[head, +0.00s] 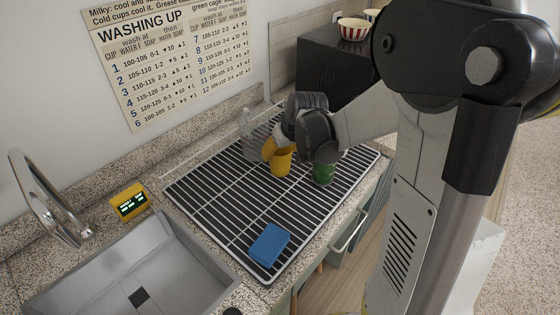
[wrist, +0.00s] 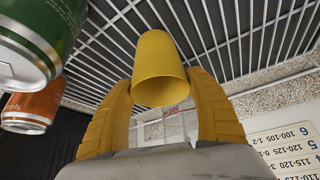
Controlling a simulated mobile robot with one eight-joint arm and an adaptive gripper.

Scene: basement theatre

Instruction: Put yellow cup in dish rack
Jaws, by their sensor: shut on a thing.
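The yellow cup (head: 282,164) is between the fingers of my gripper (head: 275,150), over the back part of the ribbed dark draining surface in the head view. In the wrist view, my gripper (wrist: 160,88) is shut on the yellow cup (wrist: 159,60), with one yellow finger on each side. I cannot tell whether the cup touches the surface below.
A green can (head: 323,174) stands close to the right of the cup; an orange can (wrist: 32,106) shows in the wrist view. A blue sponge (head: 269,243) lies at the front. The sink (head: 140,270) and a yellow timer (head: 129,202) are left. Bowls (head: 354,29) sit behind.

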